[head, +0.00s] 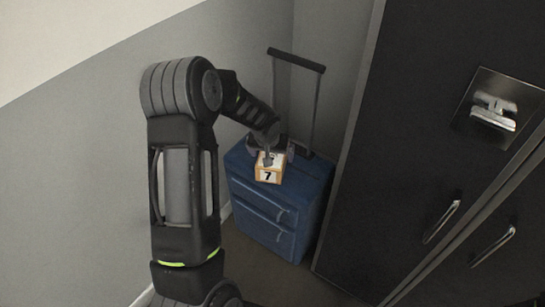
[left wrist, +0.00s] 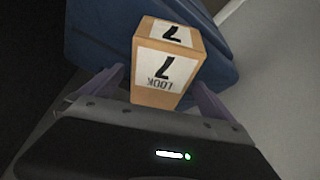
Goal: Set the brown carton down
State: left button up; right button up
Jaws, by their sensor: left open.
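The brown carton (head: 269,175) is a small box with white labels bearing a black 7. It rests on top of the blue suitcase (head: 262,212), near its left front part in the head view. In the left wrist view the carton (left wrist: 168,62) stands between the two fingers, with "LOOK" printed on one label. My left gripper (head: 270,150) is open around the carton, reaching over it from the back in the head view. In the left wrist view the fingers (left wrist: 158,92) are apart, one on each side of the carton. My right gripper is not in view.
The suitcase's raised pull handle (head: 297,60) stands behind the carton. A dark cabinet (head: 408,130) with metal handles is close on the right. A grey wall (head: 85,180) is on the left. Some bare floor (head: 285,285) shows in front of the suitcase.

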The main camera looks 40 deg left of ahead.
pick_arm(q)
jog(key=v, duration=0.8)
jog(key=shift+f, duration=0.1)
dwell(0.5)
